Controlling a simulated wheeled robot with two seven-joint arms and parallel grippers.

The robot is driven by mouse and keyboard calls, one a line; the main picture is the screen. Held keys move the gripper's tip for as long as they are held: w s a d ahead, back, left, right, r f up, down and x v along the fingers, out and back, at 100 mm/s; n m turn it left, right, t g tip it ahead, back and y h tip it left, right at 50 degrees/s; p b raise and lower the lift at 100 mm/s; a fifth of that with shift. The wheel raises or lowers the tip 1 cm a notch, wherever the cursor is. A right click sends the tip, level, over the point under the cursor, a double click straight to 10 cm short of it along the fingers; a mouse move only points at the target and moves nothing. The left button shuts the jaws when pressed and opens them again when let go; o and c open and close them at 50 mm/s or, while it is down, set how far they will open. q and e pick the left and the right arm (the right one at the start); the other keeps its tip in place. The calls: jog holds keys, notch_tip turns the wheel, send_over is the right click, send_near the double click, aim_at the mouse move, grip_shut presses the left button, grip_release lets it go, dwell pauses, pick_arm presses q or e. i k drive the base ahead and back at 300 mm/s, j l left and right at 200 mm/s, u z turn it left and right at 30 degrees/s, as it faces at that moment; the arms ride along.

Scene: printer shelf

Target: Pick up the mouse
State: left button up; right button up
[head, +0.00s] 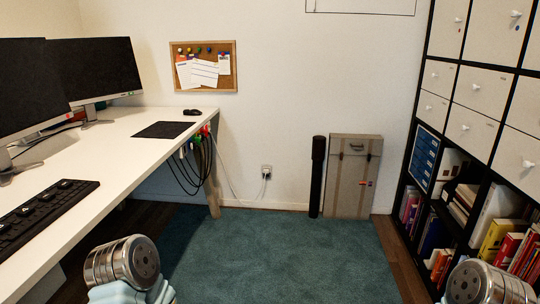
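The mouse (192,112) is small and black. It lies on the white desk (120,150) near its far right end, just behind a black mouse pad (163,130). Two of my own arm parts show at the bottom edge, one at the lower left and one at the lower right. Both are far from the mouse. Neither gripper's fingers can be seen, and nothing touches the mouse.
Two monitors (106,69) and a black keyboard (44,210) stand on the desk. Cables (203,160) hang from its right edge. A shelf unit (463,129) stands at the right. A suitcase (353,178) leans at the back wall. The teal carpet (285,255) is clear.

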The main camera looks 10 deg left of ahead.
aim_at(194, 112)
jog(key=i+u, duration=0.1)
jog(key=i, duration=0.45)
jog(key=i+l+u, duration=0.1)
jog(key=i, duration=0.5)
jog(key=i+l+u, duration=0.1)
jog(key=i, duration=0.45)
jog(key=i+l+u, duration=0.1)
jog(key=i, duration=0.45)
jog(key=l, duration=0.1)
